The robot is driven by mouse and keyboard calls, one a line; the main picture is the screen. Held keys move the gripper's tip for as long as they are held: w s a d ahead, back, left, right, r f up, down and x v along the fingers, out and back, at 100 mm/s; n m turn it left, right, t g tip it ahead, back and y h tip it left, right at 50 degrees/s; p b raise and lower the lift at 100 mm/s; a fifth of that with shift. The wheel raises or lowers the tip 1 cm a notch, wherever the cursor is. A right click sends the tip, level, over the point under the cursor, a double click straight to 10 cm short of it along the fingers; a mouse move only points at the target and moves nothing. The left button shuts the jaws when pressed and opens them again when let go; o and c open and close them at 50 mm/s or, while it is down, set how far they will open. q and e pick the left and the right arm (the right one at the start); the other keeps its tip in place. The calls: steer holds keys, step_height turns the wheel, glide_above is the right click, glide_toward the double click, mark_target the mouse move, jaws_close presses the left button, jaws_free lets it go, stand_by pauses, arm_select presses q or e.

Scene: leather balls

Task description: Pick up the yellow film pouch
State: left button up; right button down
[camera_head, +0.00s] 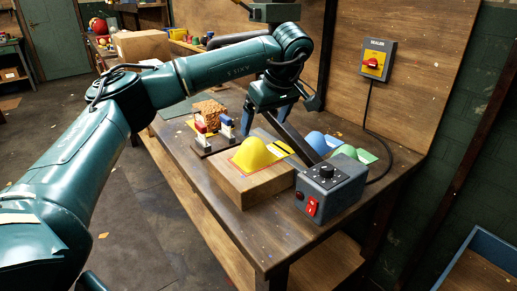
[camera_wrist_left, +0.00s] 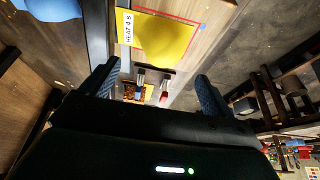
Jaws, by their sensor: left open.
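The yellow film pouch (camera_head: 254,155) is a rounded yellow dome on the wooden block of the sealer. It also shows in the left wrist view (camera_wrist_left: 168,38), at the top, beyond my fingers. A dark sealer bar (camera_head: 295,140) slants up over the block to the right of the pouch. My left gripper (camera_head: 266,116) points down above the far side of the block, behind the pouch and apart from it. Its two blue fingers are spread with nothing held between them, as the left wrist view (camera_wrist_left: 152,88) also shows. My right gripper is not in view.
A grey sealer control box (camera_head: 330,188) with a knob and red switch stands at the front right. Blue (camera_head: 318,142) and green (camera_head: 350,153) domes lie behind it. A dark stand (camera_head: 213,142) with red and blue handled items is left of the block. The table's front left is bare.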

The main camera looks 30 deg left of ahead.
mark_target(256, 141)
arm_select(q)
steer(key=x, duration=1)
steer(key=shift+s+f, duration=0.1)
steer(key=shift+s, duration=0.15)
steer(key=shift+c, duration=0.5)
steer(key=c, duration=1.2)
steer(key=shift+c, duration=0.2)
